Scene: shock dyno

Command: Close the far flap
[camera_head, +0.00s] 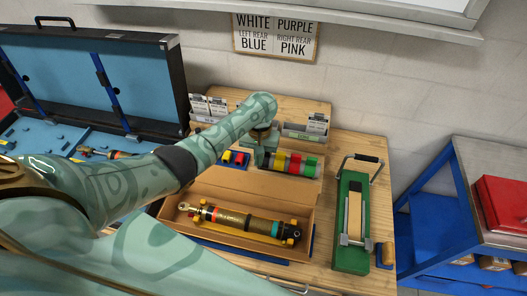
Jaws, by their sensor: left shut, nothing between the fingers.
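An open brown cardboard box (309,237) stands on the wooden bench. A gold shock absorber (238,219) with red and teal bands and a black end lies inside it. The far flap (270,187) of the box appears raised along its back side, leaning away from the shock. My left arm reaches across from the left, over the box's left end. My left gripper (261,160) is shut and empty, just behind the far flap near its middle. Its fingertips are small and partly hidden, so contact with the flap cannot be told. My right gripper is out of view.
A large blue-lined case (75,70) is at left, a blue cart (440,215) at right.

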